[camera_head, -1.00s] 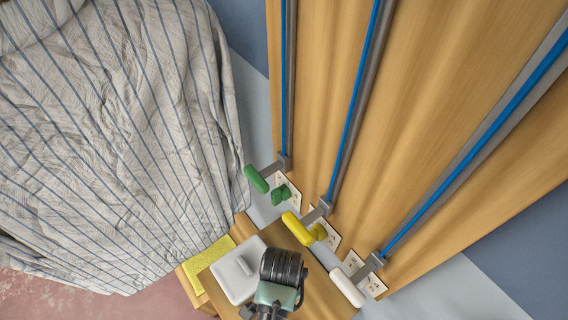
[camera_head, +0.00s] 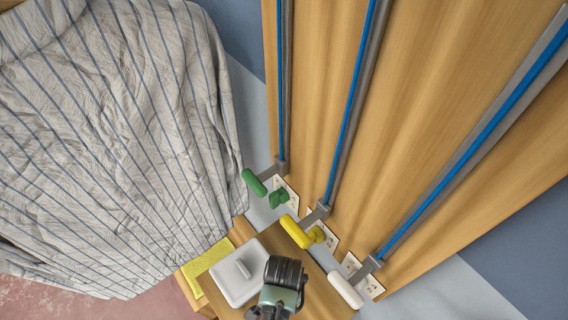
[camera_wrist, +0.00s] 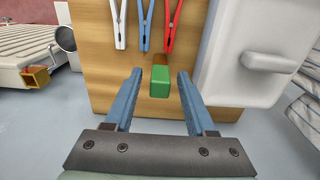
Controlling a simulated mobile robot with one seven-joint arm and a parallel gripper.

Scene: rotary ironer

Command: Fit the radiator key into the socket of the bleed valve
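My gripper (camera_wrist: 160,74) is open in the wrist view, with its two blue fingers apart. A small green block with a brown end (camera_wrist: 160,83), which may be the radiator key's grip, shows between the fingertips, with gaps on both sides. It is over the wooden board (camera_wrist: 92,62); I cannot tell whether the fingers are beside or above it. A brass square, hollow end (camera_wrist: 36,77) sticks out by a pale slatted body at the left; it may be the bleed valve's socket. In the head view my wrist hides the fingertips and the green block.
White, blue and red pegs (camera_wrist: 171,24) lie on the board beyond the fingers. A white lidded box (camera_wrist: 234,82) is close on the right; a grey metal cup (camera_wrist: 66,39) is at the left. Green, yellow and white handles (camera_head: 295,231) stick out near my wrist in the head view.

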